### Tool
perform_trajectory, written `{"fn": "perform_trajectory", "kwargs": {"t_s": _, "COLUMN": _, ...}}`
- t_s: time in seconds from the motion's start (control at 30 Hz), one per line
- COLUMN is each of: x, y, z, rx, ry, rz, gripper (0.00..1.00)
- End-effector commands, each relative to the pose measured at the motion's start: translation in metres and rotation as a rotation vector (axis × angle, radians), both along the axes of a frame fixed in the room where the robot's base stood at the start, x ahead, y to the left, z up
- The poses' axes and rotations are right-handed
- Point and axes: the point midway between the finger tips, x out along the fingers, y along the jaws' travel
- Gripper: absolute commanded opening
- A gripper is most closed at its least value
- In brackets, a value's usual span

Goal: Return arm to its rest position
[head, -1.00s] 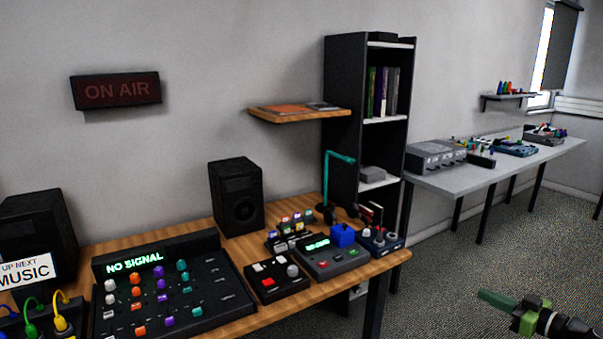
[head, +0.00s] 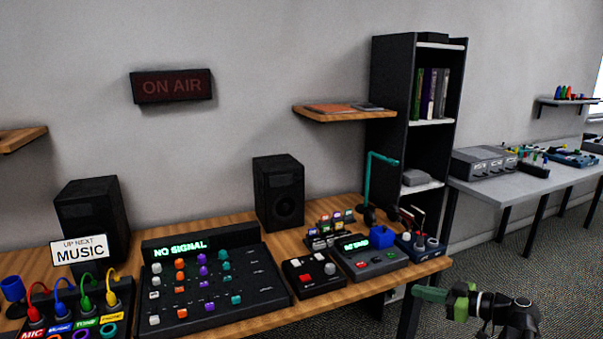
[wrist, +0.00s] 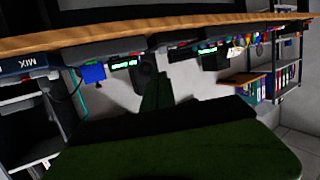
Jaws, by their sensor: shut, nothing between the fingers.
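My gripper (head: 430,294) shows at the lower right of the head view, a green end on a black arm, in front of the wooden desk's right end. It is shut and empty. In the wrist view my green and black gripper (wrist: 155,95) fills the lower middle. That view is tilted and shows the desk edge (wrist: 200,22) across its top. The gripper appears apart from the items on the desk. I cannot judge its exact gap to the desk edge.
The wooden desk (head: 330,300) holds a NO SIGNAL mixer (head: 205,280), speakers (head: 279,192), small control boxes and a cable box (head: 75,310). A black shelf (head: 390,90) stands behind its right end. A grey table (head: 520,184) stands at the right. Carpet floor is open at the lower right.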

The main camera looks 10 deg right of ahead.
Motion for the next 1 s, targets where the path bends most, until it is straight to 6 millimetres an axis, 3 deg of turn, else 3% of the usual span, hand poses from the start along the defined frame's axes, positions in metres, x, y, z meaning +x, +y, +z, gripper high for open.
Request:
{"fn": "perform_trajectory", "kwargs": {"t_s": 0.03, "x": 0.011, "y": 0.04, "z": -0.008, "rx": -0.022, "ry": 0.029, "rz": 0.068, "gripper": 0.0}}
{"fn": "perform_trajectory", "kwargs": {"t_s": 0.1, "x": 0.021, "y": 0.091, "z": -0.023, "rx": -0.055, "ry": 0.091, "rz": 0.151, "gripper": 0.0}}
{"fn": "perform_trajectory", "kwargs": {"t_s": 0.3, "x": 0.019, "y": 0.224, "z": -0.076, "rx": -0.18, "ry": 0.353, "rz": 0.331, "gripper": 0.0}}
{"fn": "perform_trajectory", "kwargs": {"t_s": 0.4, "x": 0.006, "y": 0.271, "z": -0.102, "rx": -0.261, "ry": 0.505, "rz": 0.362, "gripper": 0.0}}
{"fn": "perform_trajectory", "kwargs": {"t_s": 0.5, "x": -0.01, "y": 0.305, "z": -0.126, "rx": -0.352, "ry": 0.658, "rz": 0.347, "gripper": 0.0}}
{"fn": "perform_trajectory", "kwargs": {"t_s": 0.6, "x": -0.026, "y": 0.322, "z": -0.148, "rx": -0.459, "ry": 0.817, "rz": 0.265, "gripper": 0.0}}
{"fn": "perform_trajectory", "kwargs": {"t_s": 0.67, "x": -0.034, "y": 0.32, "z": -0.159, "rx": -0.517, "ry": 0.907, "rz": 0.173, "gripper": 0.0}}
{"fn": "perform_trajectory", "kwargs": {"t_s": 0.9, "x": -0.046, "y": 0.253, "z": -0.178, "rx": -0.593, "ry": 1.16, "rz": -0.352, "gripper": 0.0}}
{"fn": "perform_trajectory", "kwargs": {"t_s": 1.0, "x": -0.047, "y": 0.234, "z": -0.178, "rx": -0.548, "ry": 1.223, "rz": -0.561, "gripper": 0.0}}
